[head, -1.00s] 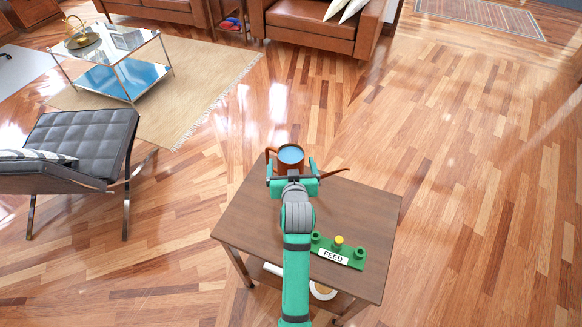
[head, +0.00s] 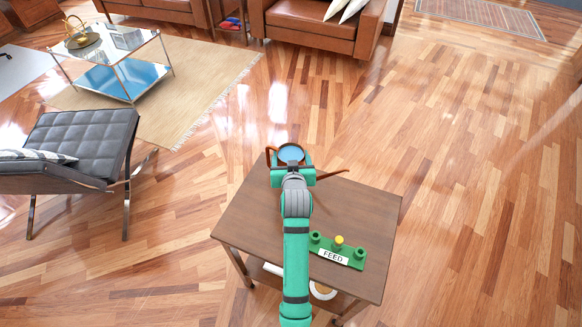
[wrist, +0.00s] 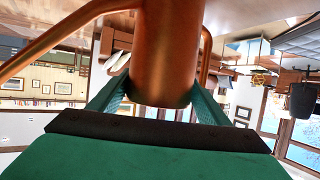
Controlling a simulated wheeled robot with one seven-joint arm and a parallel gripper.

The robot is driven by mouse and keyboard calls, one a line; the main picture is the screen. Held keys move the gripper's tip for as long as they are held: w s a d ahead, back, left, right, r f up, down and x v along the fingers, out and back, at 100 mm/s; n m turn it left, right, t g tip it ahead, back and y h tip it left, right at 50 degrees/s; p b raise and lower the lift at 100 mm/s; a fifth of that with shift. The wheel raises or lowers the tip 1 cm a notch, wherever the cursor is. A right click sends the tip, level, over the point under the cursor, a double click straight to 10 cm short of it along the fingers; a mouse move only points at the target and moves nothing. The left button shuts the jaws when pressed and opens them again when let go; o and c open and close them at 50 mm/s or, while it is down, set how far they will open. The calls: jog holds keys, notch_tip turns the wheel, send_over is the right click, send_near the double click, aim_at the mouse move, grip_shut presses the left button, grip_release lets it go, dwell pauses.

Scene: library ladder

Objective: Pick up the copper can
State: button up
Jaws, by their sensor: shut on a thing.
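The copper can (wrist: 165,50) fills the top middle of the wrist view, with its thin spout reaching left and its handle on the right. In the head view the copper can (head: 291,152) is at the far corner of the wooden table, its round top blue inside. My gripper (head: 292,165) is shut on the can, with one green finger on each side of its body. The wrist view also shows my gripper (wrist: 163,103) with both fingers against the can. I cannot tell whether the can's base touches the table.
The small wooden table (head: 345,205) carries a green FEED block (head: 338,250) with a yellow piece in its middle, near the right edge. A black chair (head: 80,145) stands to the left. The floor to the right is clear.

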jog(key=shift+r, duration=0.3)
jog(key=shift+r, duration=0.65)
jog(key=s+d+r, duration=0.2)
jog(key=s+r, duration=0.9)
jog(key=s, duration=0.3)
jog(key=shift+r, duration=0.2)
jog(key=shift+a, duration=0.1)
dwell(0.5)
